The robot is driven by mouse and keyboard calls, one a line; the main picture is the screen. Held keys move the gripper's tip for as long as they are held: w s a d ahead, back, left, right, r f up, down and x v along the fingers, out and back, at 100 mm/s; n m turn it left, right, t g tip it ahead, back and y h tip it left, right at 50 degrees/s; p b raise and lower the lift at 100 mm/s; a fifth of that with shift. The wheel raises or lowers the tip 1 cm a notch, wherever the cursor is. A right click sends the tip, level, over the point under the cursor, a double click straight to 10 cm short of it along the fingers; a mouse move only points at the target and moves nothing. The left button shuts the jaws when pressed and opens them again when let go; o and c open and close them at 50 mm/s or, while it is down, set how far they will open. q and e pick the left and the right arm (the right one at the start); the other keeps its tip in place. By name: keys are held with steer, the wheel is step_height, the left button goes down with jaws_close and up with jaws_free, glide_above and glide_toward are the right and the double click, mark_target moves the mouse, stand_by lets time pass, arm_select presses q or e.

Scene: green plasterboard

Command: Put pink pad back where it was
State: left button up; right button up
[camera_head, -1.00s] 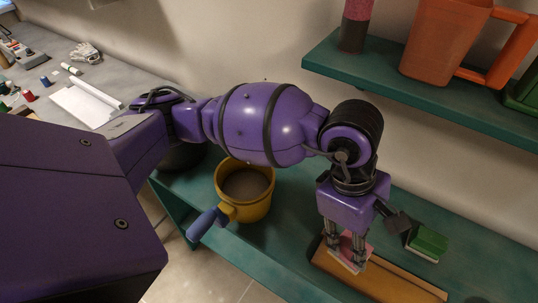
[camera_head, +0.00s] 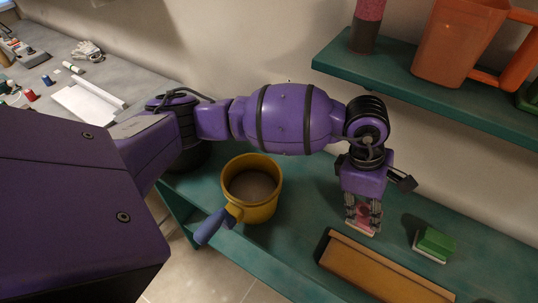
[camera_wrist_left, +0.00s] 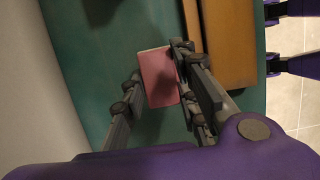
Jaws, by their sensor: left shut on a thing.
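The pink pad (camera_head: 362,217) is between the fingers of my left gripper (camera_head: 363,212), which is shut on it. It is over the green shelf (camera_head: 300,215), between the wooden block and the wall side. In the left wrist view the pink pad (camera_wrist_left: 158,77) shows between the two fingers of the left gripper (camera_wrist_left: 158,92), with the wooden block (camera_wrist_left: 222,40) close beside it. Whether the pad touches the shelf I cannot tell.
A green pad (camera_head: 435,243) lies to the right of the gripper. The long wooden block (camera_head: 385,272) lies in front. A yellow pot with a blue handle (camera_head: 265,205) stands to the left. An upper shelf (camera_head: 420,90) holds an orange jug (camera_head: 455,45). Bare shelf lies between pot and gripper.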

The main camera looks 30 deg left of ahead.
mark_target(368, 204)
arm_select(q)
steer(key=w+f, duration=0.2)
steer(key=w, duration=0.1)
steer(key=shift+w+f, duration=0.15)
steer(key=shift+w, duration=0.15)
steer(key=shift+s, duration=0.1)
steer(key=o, duration=0.6)
steer(key=shift+f, duration=0.2)
steer(key=shift+c, duration=0.2)
steer(key=o, duration=0.4)
steer(key=shift+o, duration=0.2)
